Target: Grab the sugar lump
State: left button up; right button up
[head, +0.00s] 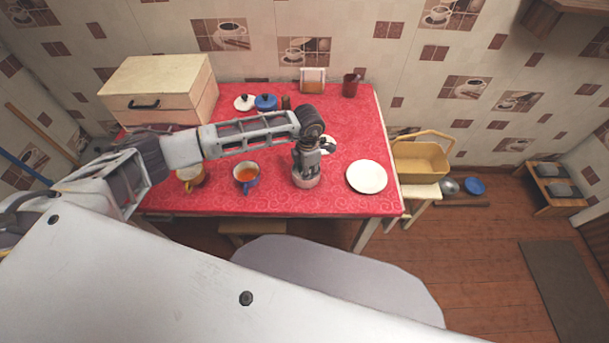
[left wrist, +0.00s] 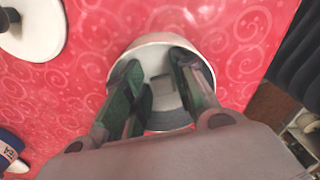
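A small round sugar bowl (head: 306,182) stands near the front edge of the red table, with a pale rim (left wrist: 150,44) in the left wrist view. A pale, blocky sugar lump (left wrist: 162,86) shows inside it, in shadow. My left gripper (head: 306,168) points down into the bowl. In the left wrist view its two fingers (left wrist: 158,88) are apart, one on each side of the lump, with a gap visible between them. Whether either finger touches the lump or the bowl's wall is hard to tell. My right gripper is not in view.
A white plate (head: 367,176) lies right of the bowl. A bread box (head: 160,88) stands at the back left. A yellow basket (head: 421,160) is beyond the table's right edge.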

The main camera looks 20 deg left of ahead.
pick_arm(q)
jog(key=c, duration=0.4)
jog(key=shift+o, duration=0.2)
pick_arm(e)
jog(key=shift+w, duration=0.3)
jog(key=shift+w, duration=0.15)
pick_arm(q)
jog(key=shift+r, duration=0.1)
notch_tip(320, 180, up, 10)
jog(key=shift+b, duration=0.35)
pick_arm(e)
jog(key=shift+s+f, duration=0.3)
